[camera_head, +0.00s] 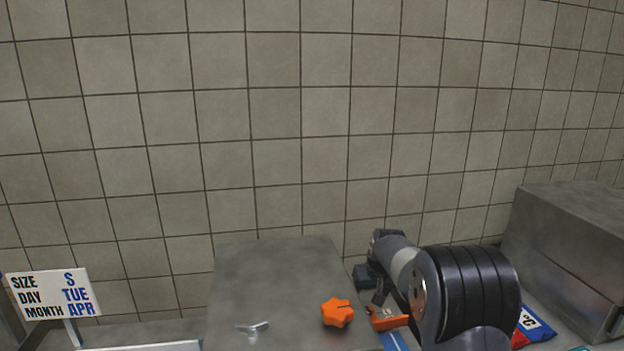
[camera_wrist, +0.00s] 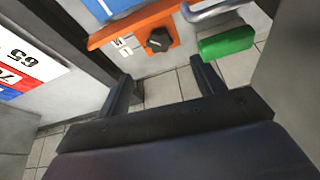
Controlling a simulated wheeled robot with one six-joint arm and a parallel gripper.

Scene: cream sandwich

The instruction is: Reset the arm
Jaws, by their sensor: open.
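My arm reaches in from the lower right of the head view, and its thick dark joint hides part of the counter. My gripper (camera_wrist: 163,84) shows in the wrist view with its two dark fingers spread apart. Nothing is between the fingers; tiled surface shows through the gap. In the head view the gripper end is small and partly hidden by the arm. An orange panel (camera_wrist: 145,38) with a dark knob (camera_wrist: 159,40) is beyond the fingertips in the wrist view, apart from them. A green block (camera_wrist: 227,42) lies to its right, beside a grey bent bar (camera_wrist: 215,9).
A grey metal box (camera_head: 270,275) carries an orange star-shaped piece (camera_head: 337,312) and a small metal piece (camera_head: 252,328). A larger grey box (camera_head: 575,240) stands at right, near a blue packet (camera_head: 534,325). A date sign (camera_head: 52,294) is at left. Tiled wall fills the back.

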